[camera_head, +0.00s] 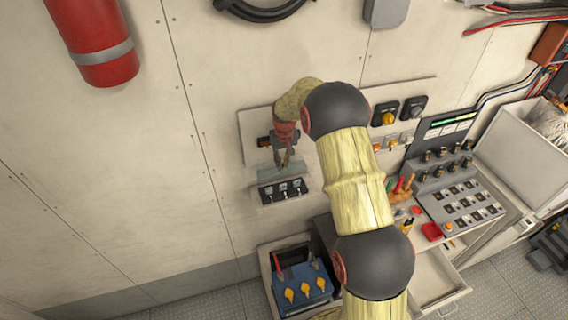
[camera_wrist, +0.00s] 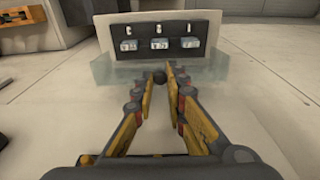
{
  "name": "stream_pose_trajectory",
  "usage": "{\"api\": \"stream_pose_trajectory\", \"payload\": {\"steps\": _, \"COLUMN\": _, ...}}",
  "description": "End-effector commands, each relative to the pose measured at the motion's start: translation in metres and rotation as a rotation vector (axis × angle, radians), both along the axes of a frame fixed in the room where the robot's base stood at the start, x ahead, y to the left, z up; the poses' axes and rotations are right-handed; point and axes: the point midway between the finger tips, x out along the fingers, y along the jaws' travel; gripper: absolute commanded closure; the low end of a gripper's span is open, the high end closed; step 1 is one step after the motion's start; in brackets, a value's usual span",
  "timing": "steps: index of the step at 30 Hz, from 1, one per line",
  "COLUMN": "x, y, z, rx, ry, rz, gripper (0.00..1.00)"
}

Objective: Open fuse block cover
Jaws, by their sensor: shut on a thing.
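The fuse block (camera_head: 283,191) is a dark box with several light fuses, mounted low on the wall panel. In the wrist view the fuse block (camera_wrist: 160,30) faces me with its fuses bare and uncovered. Its clear cover (camera_head: 268,172) stands out along the block's upper edge in the head view, swung away from the fuses. The cover (camera_wrist: 110,72) spans below the block in the wrist view. My gripper (camera_head: 286,160) is shut on a small dark knob (camera_wrist: 159,78) at the cover. The fingertips (camera_wrist: 167,75) partly hide it.
A blue battery (camera_head: 302,285) with yellow caps sits in an open box below. To the right are rotary switches (camera_head: 385,117), a control panel (camera_head: 464,200) and an open drawer (camera_head: 436,278). A red extinguisher (camera_head: 98,40) hangs upper left. The wall left of the block is bare.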

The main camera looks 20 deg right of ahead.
Motion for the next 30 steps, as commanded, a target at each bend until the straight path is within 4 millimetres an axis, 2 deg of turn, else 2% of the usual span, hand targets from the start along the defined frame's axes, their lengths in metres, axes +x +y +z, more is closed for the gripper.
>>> {"api": "stream_pose_trajectory", "payload": {"steps": 15, "x": 0.0010, "y": 0.0023, "z": -0.0012, "rx": 0.002, "ry": 0.017, "rz": 0.000, "gripper": 1.00}}
{"api": "stream_pose_trajectory", "payload": {"steps": 16, "x": 0.0010, "y": 0.0023, "z": -0.0012, "rx": 0.002, "ry": 0.017, "rz": 0.000, "gripper": 0.85}}
{"api": "stream_pose_trajectory", "payload": {"steps": 25, "x": 0.0011, "y": 0.0018, "z": -0.0004, "rx": 0.002, "ry": 0.016, "rz": 0.000, "gripper": 0.68}}
{"api": "stream_pose_trajectory", "payload": {"steps": 30, "x": 0.0012, "y": 0.0016, "z": -0.0001, "rx": 0.001, "ry": 0.016, "rz": 0.000, "gripper": 0.67}}
